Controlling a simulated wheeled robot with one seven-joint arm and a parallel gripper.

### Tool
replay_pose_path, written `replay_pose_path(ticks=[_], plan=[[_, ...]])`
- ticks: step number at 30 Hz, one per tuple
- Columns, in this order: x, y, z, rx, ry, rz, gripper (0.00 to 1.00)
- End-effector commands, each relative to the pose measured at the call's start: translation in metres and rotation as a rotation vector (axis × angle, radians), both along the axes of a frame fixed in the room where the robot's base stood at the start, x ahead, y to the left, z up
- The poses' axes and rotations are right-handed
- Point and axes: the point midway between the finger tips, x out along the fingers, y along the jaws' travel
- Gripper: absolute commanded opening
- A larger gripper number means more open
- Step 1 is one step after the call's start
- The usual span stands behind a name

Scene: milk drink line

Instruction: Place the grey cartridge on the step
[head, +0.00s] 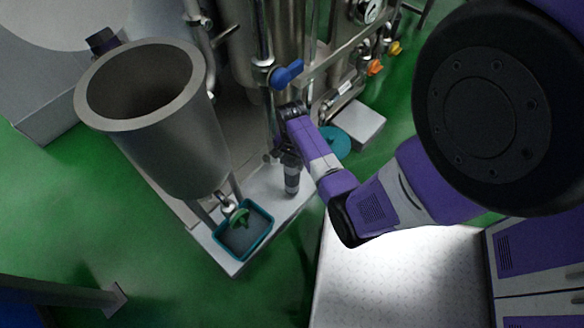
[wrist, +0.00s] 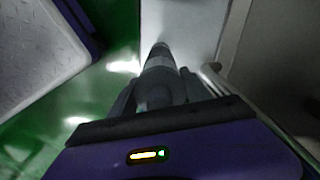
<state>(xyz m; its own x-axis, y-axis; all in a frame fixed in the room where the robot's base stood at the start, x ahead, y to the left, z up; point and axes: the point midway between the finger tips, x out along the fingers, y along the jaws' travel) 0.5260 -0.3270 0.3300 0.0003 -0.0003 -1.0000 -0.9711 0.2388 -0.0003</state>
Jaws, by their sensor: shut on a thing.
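The grey cartridge (head: 291,180) hangs roughly upright below my gripper (head: 285,157), which is shut on its upper part. In the wrist view the cartridge (wrist: 160,62) points away between the dark fingers of the gripper (wrist: 158,95). A pale low step (head: 262,188) carries the hopper and a teal tray. The cartridge's lower end is over or at this step, right of the tray. The step also shows as a pale surface in the wrist view (wrist: 185,20). I cannot tell whether the cartridge touches it.
A large grey hopper (head: 165,135) stands left of the cartridge. The teal tray (head: 243,232) with a green piece lies below its outlet. Steel pipes and a blue-handled valve (head: 286,74) rise behind my gripper. A pale box (head: 360,122) and a teal disc (head: 335,142) are to the right.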

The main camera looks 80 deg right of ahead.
Motion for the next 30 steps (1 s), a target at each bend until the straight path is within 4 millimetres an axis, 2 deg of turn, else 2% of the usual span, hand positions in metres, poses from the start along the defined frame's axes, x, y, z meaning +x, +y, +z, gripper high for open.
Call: replay_pose_path(ticks=[3,7,19,20,21,23,30], plan=[[0.000,0.000,-0.021,0.001,0.001,-0.001,0.00],[0.000,0.000,-0.038,0.001,0.001,0.000,0.00],[0.000,0.000,-0.042,0.000,0.000,0.001,0.00],[0.000,0.000,-0.042,0.000,0.000,0.000,0.58],[0.000,0.000,-0.041,0.000,0.000,0.000,0.66],[0.000,0.000,-0.041,0.000,0.000,0.000,0.78],[0.000,0.000,-0.041,0.000,0.000,0.000,0.78]])
